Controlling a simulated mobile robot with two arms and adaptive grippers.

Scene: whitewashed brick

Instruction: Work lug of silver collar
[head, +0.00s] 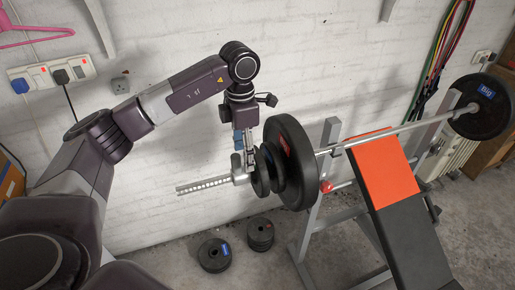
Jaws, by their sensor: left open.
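The silver collar (239,174) sits on the near end of the barbell, against the outer side of the small black plates (265,170). The bar's end (203,186) sticks out to the left of it. My left gripper (247,157) points down right at the collar and the outer plate. It is open, with its fingers close around the top of the collar. The lug itself is too small to make out, and I cannot tell whether the fingers touch it. My right gripper is not in view.
A large black plate (291,162) stands just right of the collar. The bar rests on a bench rack (322,185) with an orange and black bench (381,170). Spare plates (214,255) lie on the floor below. The whitewashed wall (180,145) is close behind.

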